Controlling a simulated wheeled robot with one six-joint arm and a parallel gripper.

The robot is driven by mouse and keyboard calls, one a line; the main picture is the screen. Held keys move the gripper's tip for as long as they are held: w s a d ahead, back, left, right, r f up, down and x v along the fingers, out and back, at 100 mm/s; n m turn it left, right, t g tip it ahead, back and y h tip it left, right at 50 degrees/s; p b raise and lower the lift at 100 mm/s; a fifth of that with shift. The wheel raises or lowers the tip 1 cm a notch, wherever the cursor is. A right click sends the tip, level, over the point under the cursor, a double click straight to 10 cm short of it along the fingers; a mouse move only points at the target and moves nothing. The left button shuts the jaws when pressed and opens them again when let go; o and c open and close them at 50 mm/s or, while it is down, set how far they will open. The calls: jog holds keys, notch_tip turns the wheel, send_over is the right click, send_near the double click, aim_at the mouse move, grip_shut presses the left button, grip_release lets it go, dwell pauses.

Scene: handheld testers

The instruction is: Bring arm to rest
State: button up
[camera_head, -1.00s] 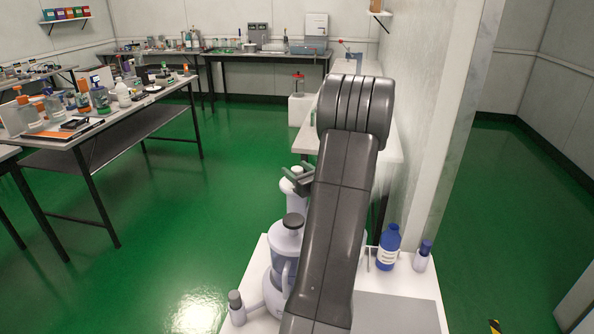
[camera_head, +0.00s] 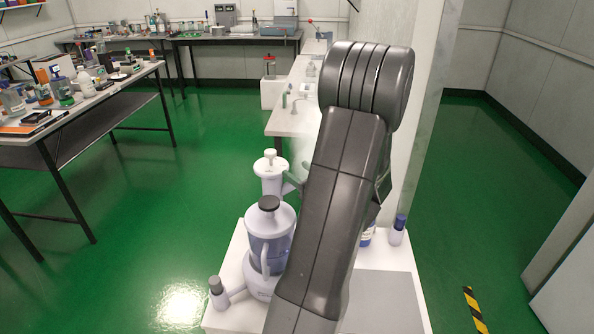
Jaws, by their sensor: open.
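My arm (camera_head: 332,200) rises from the bottom edge to a thick ribbed dark grey joint (camera_head: 366,82) near the top centre. It leans slightly to the right. A dark part of the arm shows at the right side behind the upper link. My gripper cannot be made out; it is hidden behind the arm. No held object can be seen.
A white top (camera_head: 228,310) below carries a lidded jug (camera_head: 270,235), a small grey-capped bottle (camera_head: 218,293), a blue-capped bottle (camera_head: 397,231) and a mostly hidden blue bottle. A white lidded vessel (camera_head: 270,176) stands behind the jug. A cluttered bench (camera_head: 110,92) is left; green floor lies between.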

aim_at(274, 154)
jog(key=x, duration=1.4)
jog(key=shift+m+h, duration=0.3)
jog(key=shift+h, duration=0.1)
